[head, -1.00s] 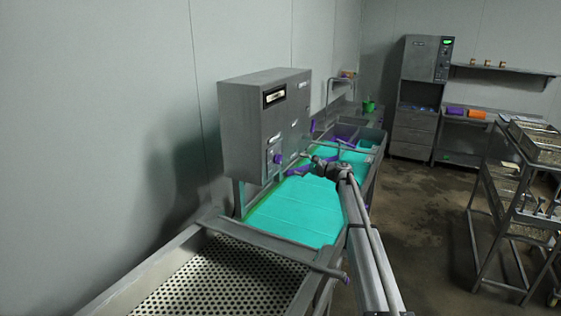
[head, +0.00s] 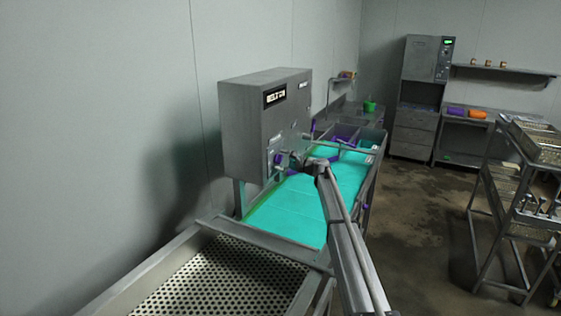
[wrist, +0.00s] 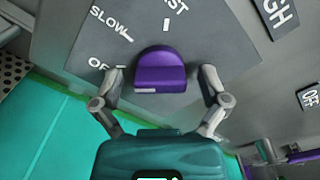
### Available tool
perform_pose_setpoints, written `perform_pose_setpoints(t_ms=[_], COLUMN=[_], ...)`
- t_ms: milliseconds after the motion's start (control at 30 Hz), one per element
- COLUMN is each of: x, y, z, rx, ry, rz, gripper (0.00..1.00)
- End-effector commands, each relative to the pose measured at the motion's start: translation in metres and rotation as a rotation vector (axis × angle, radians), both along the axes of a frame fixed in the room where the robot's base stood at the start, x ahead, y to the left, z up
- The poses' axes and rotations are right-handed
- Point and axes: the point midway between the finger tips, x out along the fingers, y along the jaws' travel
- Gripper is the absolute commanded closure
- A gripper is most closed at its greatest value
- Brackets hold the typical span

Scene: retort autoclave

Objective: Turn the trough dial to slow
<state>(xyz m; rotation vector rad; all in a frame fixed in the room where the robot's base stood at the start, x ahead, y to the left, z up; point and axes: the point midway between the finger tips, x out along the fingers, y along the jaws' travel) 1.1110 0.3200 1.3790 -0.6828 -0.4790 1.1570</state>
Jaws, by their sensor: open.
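The trough dial (wrist: 160,70) is a purple knob on a dark grey plate (wrist: 215,40) in the wrist view. The plate carries the words SLOW (wrist: 110,22), a partly hidden OFF and a cut-off word ending in ST. A short white line shows on the knob's lower left edge; I cannot tell which mark the knob points at. My gripper (wrist: 164,82) is open, with one finger on each side of the knob and gaps between. In the head view my gripper (head: 287,160) is at the front of the grey control box (head: 245,125), largely covering the dial.
A turquoise belt trough (head: 285,208) lies below the box. Another label plate reading OFF (wrist: 309,96) and a HIGH label (wrist: 276,12) are nearby on the panel. Purple levers stand past the box.

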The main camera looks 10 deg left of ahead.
Motion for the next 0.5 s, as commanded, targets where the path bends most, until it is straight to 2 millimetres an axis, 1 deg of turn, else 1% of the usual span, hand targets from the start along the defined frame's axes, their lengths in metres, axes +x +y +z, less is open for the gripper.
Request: perform_pose_setpoints(t_ms=[67, 100, 167, 200, 367, 500], x=[0.0000, 0.0000, 0.0001, 0.0001, 0.0005, 0.0005], y=[-0.0003, -0.0004, -0.0006, -0.0007, -0.0017, -0.0014], z=[0.0000, 0.0000, 0.0000, 0.0000, 0.0000, 0.0001], rx=[0.000, 0.000, 0.000, 0.000, 0.000, 0.000], ry=[0.000, 0.000, 0.000, 0.000, 0.000, 0.000], rz=[0.000, 0.000, 0.000, 0.000, -0.001, -0.001], gripper=[0.06, 0.09, 0.21, 0.28, 0.58, 0.84])
